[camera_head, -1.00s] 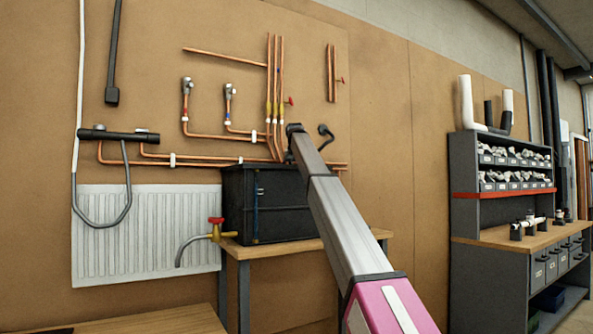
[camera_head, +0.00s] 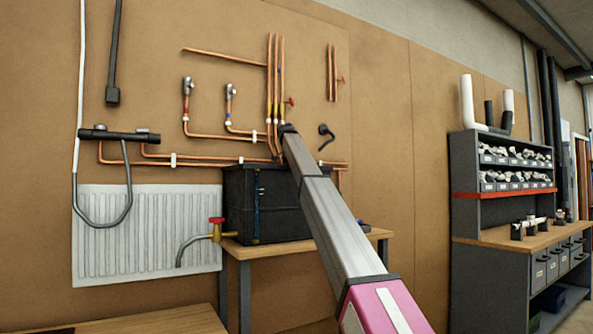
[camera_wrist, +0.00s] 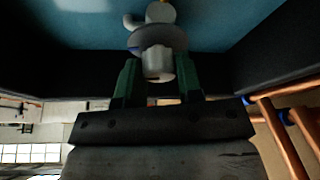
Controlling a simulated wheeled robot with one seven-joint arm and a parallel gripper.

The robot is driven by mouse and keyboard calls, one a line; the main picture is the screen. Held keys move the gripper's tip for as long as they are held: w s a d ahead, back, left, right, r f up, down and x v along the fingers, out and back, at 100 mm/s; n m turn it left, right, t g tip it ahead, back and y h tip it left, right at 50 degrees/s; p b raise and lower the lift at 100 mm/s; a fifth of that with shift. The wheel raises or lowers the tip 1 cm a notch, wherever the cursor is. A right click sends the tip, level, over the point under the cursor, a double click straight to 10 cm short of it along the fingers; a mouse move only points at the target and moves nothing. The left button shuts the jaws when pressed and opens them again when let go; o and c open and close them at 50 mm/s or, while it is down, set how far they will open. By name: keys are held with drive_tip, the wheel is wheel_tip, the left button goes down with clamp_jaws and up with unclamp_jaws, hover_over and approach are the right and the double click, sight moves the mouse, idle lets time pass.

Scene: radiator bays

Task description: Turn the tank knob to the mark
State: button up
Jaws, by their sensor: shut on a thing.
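The black tank (camera_head: 268,205) stands on a wooden bench below the copper pipes. In the wrist view its dark walls (camera_wrist: 60,72) frame a blue surface. A pale knob (camera_wrist: 157,66) with a grey round collar sits in front of that surface, and a pale rounded fitting shows beyond it. My gripper (camera_wrist: 158,74) has its green fingers on both sides of the knob and is shut on it. I cannot make out the mark. In the head view my arm reaches to the tank's back, and my gripper and the knob are hidden.
Copper pipes (camera_head: 225,137) run along the wall behind the tank, and some show close by in the wrist view (camera_wrist: 290,135). A red-handled tap (camera_head: 216,230) sticks out left of the tank, before a white radiator (camera_head: 140,240). Grey shelves (camera_head: 505,190) stand at the right.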

idle(0.4)
drive_tip(key=o, duration=0.9)
drive_tip(key=v, duration=1.1)
drive_tip(key=shift+f, duration=0.1)
